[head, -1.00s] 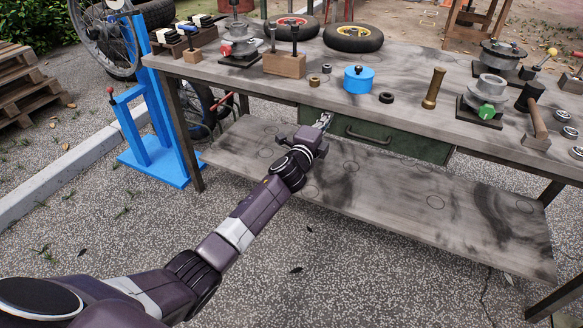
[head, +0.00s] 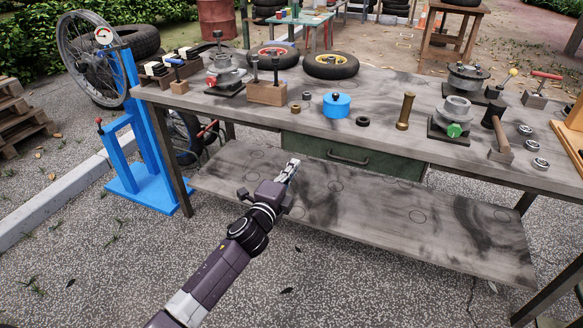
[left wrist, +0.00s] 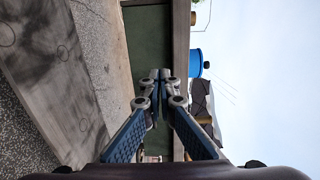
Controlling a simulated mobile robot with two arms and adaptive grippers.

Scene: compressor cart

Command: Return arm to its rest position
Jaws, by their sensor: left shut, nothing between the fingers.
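My left arm comes in from the bottom of the head view. Its left gripper (head: 291,170) is shut and empty, in front of the workbench and over the front part of the lower shelf (head: 400,217). In the left wrist view the two fingers of the left gripper (left wrist: 160,75) meet at the tips with nothing between them. The green drawer (head: 320,149) with its handle (head: 347,157) is closed, behind and to the right of the gripper, which appears apart from it. My right gripper is not in view.
The bench top (head: 250,112) carries a blue pot (head: 337,106), a brass cylinder (head: 405,110), a hammer (head: 497,132) and small wheels (head: 331,66). A blue stand (head: 146,180) is at the bench's left end. The paved ground (head: 90,265) at the front left is clear.

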